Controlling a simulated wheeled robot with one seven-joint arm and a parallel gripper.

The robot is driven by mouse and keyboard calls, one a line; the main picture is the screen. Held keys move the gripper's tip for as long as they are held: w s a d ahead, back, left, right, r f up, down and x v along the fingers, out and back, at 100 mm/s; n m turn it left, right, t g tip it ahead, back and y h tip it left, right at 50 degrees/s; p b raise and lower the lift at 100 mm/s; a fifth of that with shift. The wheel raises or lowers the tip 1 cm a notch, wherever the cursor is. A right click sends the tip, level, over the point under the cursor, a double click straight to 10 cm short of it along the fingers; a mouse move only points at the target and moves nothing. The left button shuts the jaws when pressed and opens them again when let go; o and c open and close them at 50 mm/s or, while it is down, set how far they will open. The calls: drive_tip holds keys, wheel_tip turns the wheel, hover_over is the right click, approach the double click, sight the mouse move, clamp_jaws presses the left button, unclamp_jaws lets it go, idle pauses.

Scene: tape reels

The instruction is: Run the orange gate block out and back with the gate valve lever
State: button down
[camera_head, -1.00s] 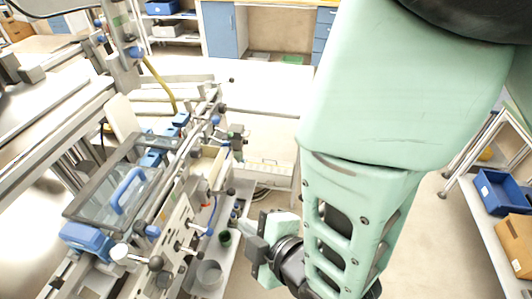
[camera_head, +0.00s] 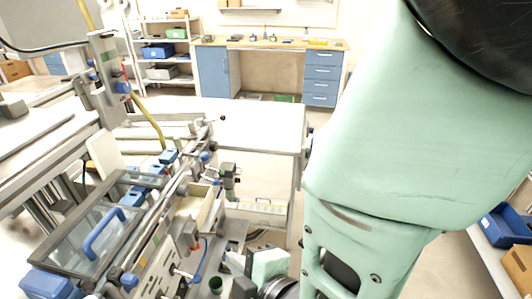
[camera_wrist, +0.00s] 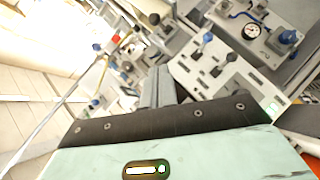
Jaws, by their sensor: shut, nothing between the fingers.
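My gripper (camera_head: 238,284) is at the lower edge of the head view, just right of the machine's front, partly cut off. In the wrist view my gripper's two dark grey fingers (camera_wrist: 158,86) are together with nothing between them. They point toward a pale control panel (camera_wrist: 212,68) with several dark-knobbed levers, apart from it as far as I can tell. One lever knob (camera_wrist: 207,38) stands above the panel; I cannot tell which lever is the gate valve's. A small orange-red part (camera_head: 194,240) shows on the machine in the head view; I cannot tell if it is the gate block.
A clear-lidded box with a blue handle (camera_head: 103,232) is on the machine at left. A pressure gauge (camera_wrist: 251,31) sits beyond the panel in the wrist view. A white table (camera_head: 262,128) stands behind.

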approach(212, 234)
drive_tip(key=a, duration=0.3)
drive_tip(key=shift+w+f+b, duration=0.4)
drive_tip(key=shift+w, duration=0.35)
drive_tip(key=shift+w+f+b, duration=0.35)
drive_tip(key=shift+w+b, duration=0.05)
drive_tip(key=shift+w, duration=0.35)
drive_tip(key=shift+f, duration=0.1)
